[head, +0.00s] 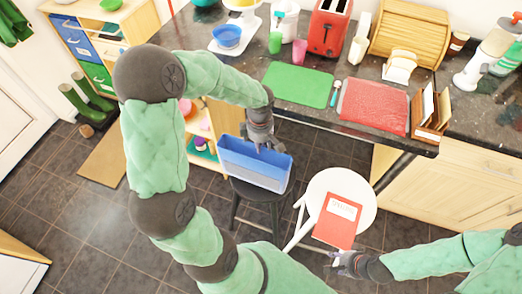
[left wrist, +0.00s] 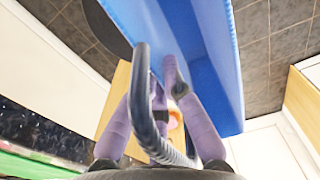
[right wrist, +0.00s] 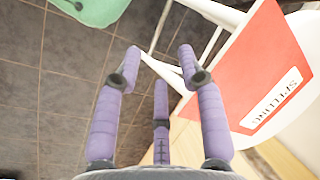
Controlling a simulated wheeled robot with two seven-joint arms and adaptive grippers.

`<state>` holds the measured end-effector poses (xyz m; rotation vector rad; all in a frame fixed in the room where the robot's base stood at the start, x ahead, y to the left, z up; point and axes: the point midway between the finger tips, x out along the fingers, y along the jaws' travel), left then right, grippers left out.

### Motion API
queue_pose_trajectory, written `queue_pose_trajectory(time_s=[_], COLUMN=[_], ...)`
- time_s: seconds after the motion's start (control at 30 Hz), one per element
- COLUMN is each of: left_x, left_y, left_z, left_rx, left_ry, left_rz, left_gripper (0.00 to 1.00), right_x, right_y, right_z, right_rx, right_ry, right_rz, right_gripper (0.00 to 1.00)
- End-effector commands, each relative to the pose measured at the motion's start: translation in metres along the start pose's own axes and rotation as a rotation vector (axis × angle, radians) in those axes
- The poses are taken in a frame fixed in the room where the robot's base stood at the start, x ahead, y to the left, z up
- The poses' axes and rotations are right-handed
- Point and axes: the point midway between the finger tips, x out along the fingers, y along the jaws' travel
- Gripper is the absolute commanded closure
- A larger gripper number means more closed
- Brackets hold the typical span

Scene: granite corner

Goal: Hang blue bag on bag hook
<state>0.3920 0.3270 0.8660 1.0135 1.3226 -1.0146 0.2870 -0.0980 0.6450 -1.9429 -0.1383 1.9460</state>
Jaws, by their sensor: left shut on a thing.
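The blue bag (head: 255,165) is an open-topped, box-like bag, held above a dark stool. My left gripper (head: 262,143) is at its back rim, near the counter's front. In the left wrist view the bag (left wrist: 222,85) fills the upper right, and a dark blue looped handle (left wrist: 141,90) runs between the fingers. My left gripper (left wrist: 158,80) is shut on this handle. My right gripper (right wrist: 160,75) is open and empty, beside the white stool with the red book; it also shows in the head view (head: 338,260). I cannot make out the bag hook.
The dark stool (head: 255,200) stands under the bag. A white stool (head: 357,192) carries a red book (head: 340,212). The granite counter (head: 325,55) holds a toaster (head: 329,28), boards and cups. Green cloth (head: 14,22) hangs at the far left, above green boots (head: 82,104).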

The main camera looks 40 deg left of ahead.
Motion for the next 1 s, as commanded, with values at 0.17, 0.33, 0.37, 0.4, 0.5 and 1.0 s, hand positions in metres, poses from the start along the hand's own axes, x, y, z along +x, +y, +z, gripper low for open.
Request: queue_pose_trajectory(time_s=[0.17,0.33,0.37,0.4,0.5,1.0], left_x=[0.009,0.034,0.037,0.040,0.041,0.044], left_y=[0.007,0.012,0.012,0.012,0.012,0.011], left_z=[-0.001,-0.002,-0.002,-0.002,-0.002,-0.001], left_rx=[0.000,-0.001,-0.001,-0.001,-0.001,0.000], left_ry=[0.000,-0.001,0.000,0.000,0.000,0.000], left_rz=[0.000,0.000,-0.001,-0.001,0.001,0.000], left_gripper=[1.00,1.00,1.00,1.00,1.00,0.68], right_x=[0.003,0.017,0.019,0.021,0.020,0.024], right_y=[0.001,0.006,0.007,0.007,0.007,0.008], right_z=[0.000,-0.001,-0.001,-0.001,-0.001,-0.001], right_rx=[0.000,0.000,0.000,0.000,0.000,0.000], right_ry=[0.000,0.000,0.000,0.000,0.000,0.000], right_rz=[0.000,0.000,0.000,0.000,0.000,0.000], right_gripper=[0.60,0.60,0.60,0.60,0.60,0.60])
